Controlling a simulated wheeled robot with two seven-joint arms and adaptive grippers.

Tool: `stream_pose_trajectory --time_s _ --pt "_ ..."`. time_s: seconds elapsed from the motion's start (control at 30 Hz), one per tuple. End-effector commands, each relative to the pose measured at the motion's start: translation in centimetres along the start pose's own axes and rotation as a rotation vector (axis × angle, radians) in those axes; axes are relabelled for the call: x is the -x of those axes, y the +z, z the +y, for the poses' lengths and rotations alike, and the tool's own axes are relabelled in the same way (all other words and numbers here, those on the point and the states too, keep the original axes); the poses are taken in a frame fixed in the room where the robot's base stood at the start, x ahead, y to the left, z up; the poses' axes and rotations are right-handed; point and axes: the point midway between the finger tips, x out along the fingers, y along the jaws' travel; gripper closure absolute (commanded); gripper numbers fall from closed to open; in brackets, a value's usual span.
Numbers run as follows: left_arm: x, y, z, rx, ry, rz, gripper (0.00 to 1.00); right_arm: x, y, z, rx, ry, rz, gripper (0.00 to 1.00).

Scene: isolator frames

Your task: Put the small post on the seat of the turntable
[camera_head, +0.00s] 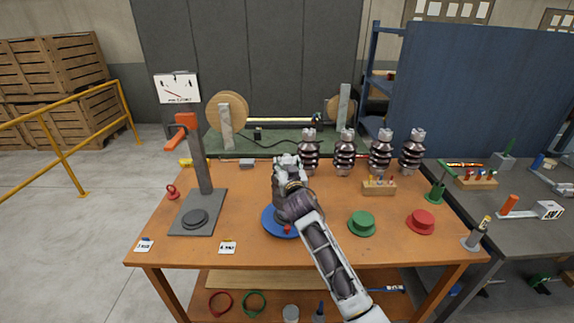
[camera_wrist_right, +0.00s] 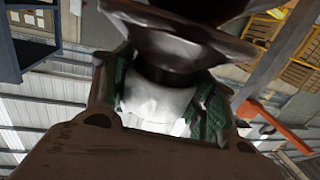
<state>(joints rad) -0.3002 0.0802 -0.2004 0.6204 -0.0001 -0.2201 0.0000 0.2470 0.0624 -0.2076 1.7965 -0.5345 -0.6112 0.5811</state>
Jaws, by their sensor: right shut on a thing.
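My right gripper (camera_head: 288,166) is above the blue turntable (camera_head: 270,224), near the middle of the table. It also shows in the right wrist view (camera_wrist_right: 160,105), shut on the small post by its pale cap. There the post (camera_wrist_right: 178,50) has a dark brown ribbed body, and the green finger pads press both sides of the cap. The wrist and forearm cover much of the turntable in the head view. The seat and the post's lower end are hidden, so I cannot tell whether they touch. My left gripper is out of view.
Several dark ribbed insulators (camera_head: 345,155) stand along the back right. A green cap (camera_head: 362,224) and a red cap (camera_head: 421,221) lie right of the turntable. A stand with an orange head (camera_head: 198,165) rises at left. The front edge is mostly clear.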

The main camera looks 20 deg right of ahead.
Motion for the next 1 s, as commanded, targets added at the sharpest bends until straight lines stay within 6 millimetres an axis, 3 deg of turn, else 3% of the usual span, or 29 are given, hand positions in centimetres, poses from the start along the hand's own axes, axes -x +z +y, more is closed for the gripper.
stream_pose_trajectory --time_s 0.07,0.1,0.27,0.73,1.0 --pt "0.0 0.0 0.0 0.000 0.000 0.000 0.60 0.0 -1.1 -0.1 -0.002 -0.003 0.020 1.00" --pt "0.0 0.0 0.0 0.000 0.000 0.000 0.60 0.0 0.0 0.0 0.000 0.000 0.000 0.42" --pt "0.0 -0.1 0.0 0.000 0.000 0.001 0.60 0.0 -0.1 0.0 -0.001 0.000 0.000 0.22" --pt "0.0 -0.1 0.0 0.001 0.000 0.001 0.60 0.2 0.0 0.0 -0.001 0.000 0.000 0.22" --pt "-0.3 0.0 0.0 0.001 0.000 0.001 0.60 1.7 0.1 0.0 -0.001 -0.001 -0.001 0.22"
